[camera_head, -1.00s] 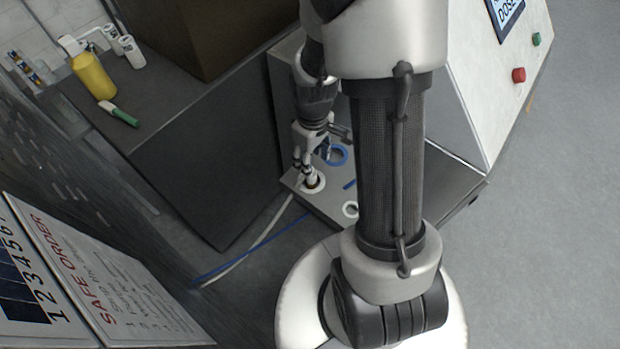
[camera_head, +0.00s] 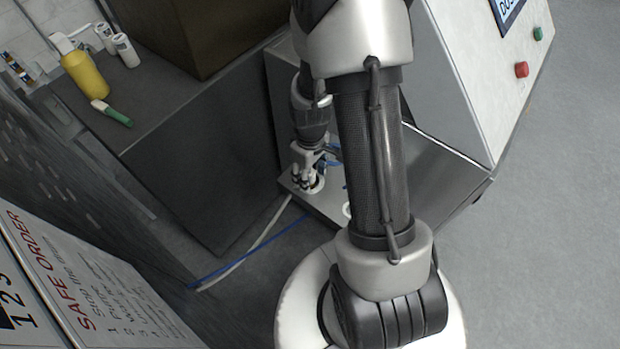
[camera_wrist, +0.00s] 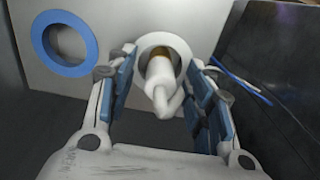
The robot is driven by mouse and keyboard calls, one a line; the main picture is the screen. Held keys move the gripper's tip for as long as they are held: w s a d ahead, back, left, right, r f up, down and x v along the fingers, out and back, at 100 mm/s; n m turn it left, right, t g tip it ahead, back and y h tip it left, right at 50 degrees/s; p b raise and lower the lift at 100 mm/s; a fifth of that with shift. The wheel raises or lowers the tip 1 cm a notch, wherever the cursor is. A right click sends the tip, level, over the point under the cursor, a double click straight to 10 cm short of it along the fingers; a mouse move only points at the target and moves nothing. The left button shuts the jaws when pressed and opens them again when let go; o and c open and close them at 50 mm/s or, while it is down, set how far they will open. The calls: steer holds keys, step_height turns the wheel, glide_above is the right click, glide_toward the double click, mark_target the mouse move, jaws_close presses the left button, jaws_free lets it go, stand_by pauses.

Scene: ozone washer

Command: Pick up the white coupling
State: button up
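The white coupling (camera_wrist: 160,75) shows in the wrist view. It is a white cylinder with a brass-coloured band and a bent hose end, and it sits in a white ring (camera_wrist: 180,43) on the grey panel. My gripper (camera_wrist: 162,76) is open, with one blue-padded finger on each side of the coupling and visible gaps between. In the head view my gripper (camera_head: 307,183) is down at the panel's left edge, over the white ring, and mostly covers the coupling there.
A blue ring (camera_wrist: 66,44) is on the panel left of the coupling. Blue and white hoses (camera_head: 245,257) run off to the lower left. The machine's sloped white housing (camera_head: 468,75) stands right of my arm. A dark cabinet (camera_head: 205,150) stands close on the left.

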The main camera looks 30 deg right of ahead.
jaws_close()
stand_by(0.4)
steer(key=shift+r, duration=0.1)
